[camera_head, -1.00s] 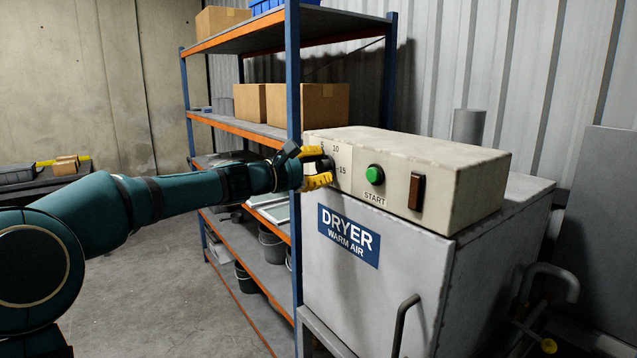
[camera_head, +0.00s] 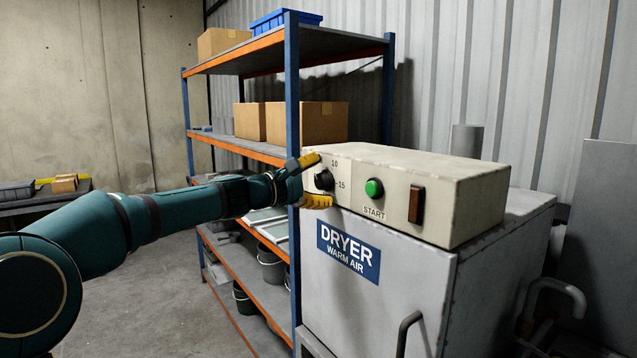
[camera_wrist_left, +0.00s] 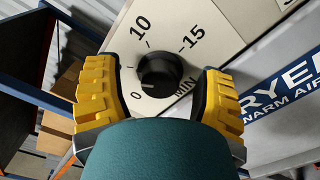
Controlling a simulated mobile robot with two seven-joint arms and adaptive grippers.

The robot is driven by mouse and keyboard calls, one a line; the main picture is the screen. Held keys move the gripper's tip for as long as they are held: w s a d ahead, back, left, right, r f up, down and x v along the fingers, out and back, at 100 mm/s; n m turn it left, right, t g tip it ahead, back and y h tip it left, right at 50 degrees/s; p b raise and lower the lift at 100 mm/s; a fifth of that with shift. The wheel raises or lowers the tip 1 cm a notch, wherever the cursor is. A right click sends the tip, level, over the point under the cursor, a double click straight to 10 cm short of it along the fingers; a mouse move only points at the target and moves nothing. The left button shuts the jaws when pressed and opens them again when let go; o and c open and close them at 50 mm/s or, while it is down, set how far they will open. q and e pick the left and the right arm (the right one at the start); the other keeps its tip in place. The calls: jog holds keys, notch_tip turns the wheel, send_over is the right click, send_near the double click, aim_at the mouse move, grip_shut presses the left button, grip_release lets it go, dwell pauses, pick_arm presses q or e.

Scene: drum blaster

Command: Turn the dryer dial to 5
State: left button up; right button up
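The dryer dial (camera_head: 324,180) is a round black knob on the cream control box's left face. It also shows in the left wrist view (camera_wrist_left: 160,75), with 0, 10, 15 and MIN around it. A pale mark on the knob's edge appears to face the 0. My left gripper (camera_head: 312,181) is open, with one yellow finger above the dial and one below. In the left wrist view my left gripper (camera_wrist_left: 160,96) has its fingers either side of the knob, with gaps between. My right gripper is out of view.
A green START button (camera_head: 374,188) and a brown switch (camera_head: 416,198) sit right of the dial on the control box (camera_head: 460,190). The dryer door (camera_head: 370,290) is below. A blue-and-orange shelf (camera_head: 292,90) stands close behind my left wrist.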

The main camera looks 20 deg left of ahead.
pick_arm(q)
jog(key=shift+a+f, duration=0.1)
jog(key=shift+s+a, duration=0.15)
jog(key=shift+s, duration=0.05)
jog(key=v, duration=1.1)
jog(key=shift+s, duration=0.2)
jog(key=shift+a, duration=0.15)
